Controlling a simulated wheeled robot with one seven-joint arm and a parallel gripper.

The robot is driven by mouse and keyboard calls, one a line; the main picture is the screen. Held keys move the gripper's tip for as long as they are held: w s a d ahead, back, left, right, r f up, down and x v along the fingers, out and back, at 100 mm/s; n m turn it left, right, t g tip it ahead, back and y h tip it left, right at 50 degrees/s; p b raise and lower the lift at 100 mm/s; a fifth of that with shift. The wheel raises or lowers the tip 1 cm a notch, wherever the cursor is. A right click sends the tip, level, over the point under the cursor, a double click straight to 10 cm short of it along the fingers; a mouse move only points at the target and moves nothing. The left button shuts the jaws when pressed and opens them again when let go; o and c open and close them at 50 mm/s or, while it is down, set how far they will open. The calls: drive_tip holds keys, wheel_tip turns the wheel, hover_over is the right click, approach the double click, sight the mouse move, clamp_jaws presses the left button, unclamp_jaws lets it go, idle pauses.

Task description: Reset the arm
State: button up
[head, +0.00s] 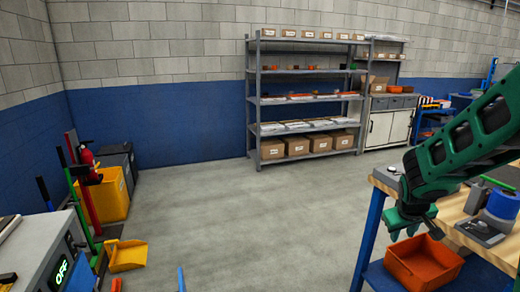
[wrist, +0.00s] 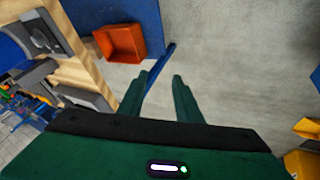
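My green arm reaches in from the right in the head view. My gripper (head: 411,230) points down beside the left end of the wooden workbench (head: 455,213), close to an orange bin (head: 424,262). In the wrist view the two green fingers of my gripper (wrist: 158,88) stand apart with bare floor and a blue bench leg showing between them. My gripper is open and empty. The orange bin also shows in the wrist view (wrist: 121,43), ahead and to the left of the fingers.
A metal shelf (head: 305,98) with boxes stands against the back wall. A machine with an "OFF" display (head: 45,250) is at the lower left. Yellow bins (head: 107,193) and a red extinguisher (head: 88,163) stand near the left wall. The middle floor is clear.

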drive_tip(key=s+a+r+m+g+y, duration=0.1)
drive_tip(key=s+r+m+g+y, duration=0.1)
drive_tip(key=s, duration=1.4)
drive_tip(key=s+a+r+m+g+y, duration=0.1)
drive_tip(key=s+r+m, duration=0.4)
drive_tip(key=s, duration=1.1)
drive_tip(key=shift+s+g+y, duration=0.25)
drive_tip(key=shift+g+y, duration=0.15)
drive_tip(key=shift+g, duration=0.5)
